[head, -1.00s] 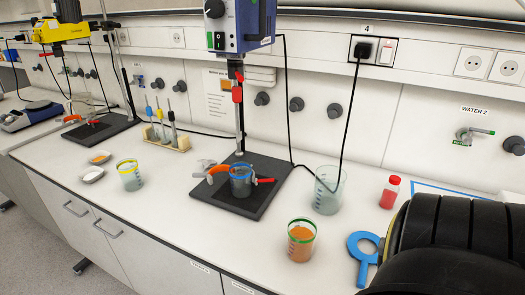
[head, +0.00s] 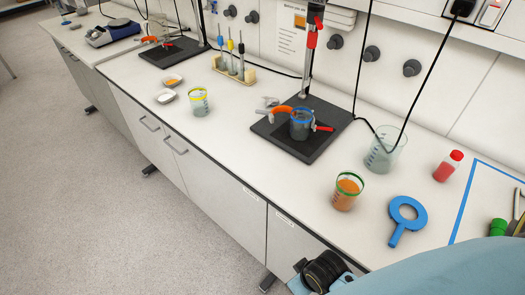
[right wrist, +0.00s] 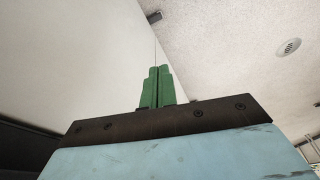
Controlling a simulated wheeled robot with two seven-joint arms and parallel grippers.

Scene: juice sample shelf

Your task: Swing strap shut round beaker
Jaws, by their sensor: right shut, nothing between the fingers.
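A beaker with a blue rim (head: 301,124) stands on the black stand base (head: 323,139) on the bench. An orange and red strap (head: 281,110) shows at its left and behind it, with a red end (head: 323,128) at its right. I cannot tell from here whether the strap is closed round it. My right gripper shows in the right wrist view (right wrist: 156,86), its green fingers together and empty, pointing at wall and ceiling. My left gripper is not in view.
A yellow-rimmed beaker (head: 199,103) stands left. Black cables hang behind the stand.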

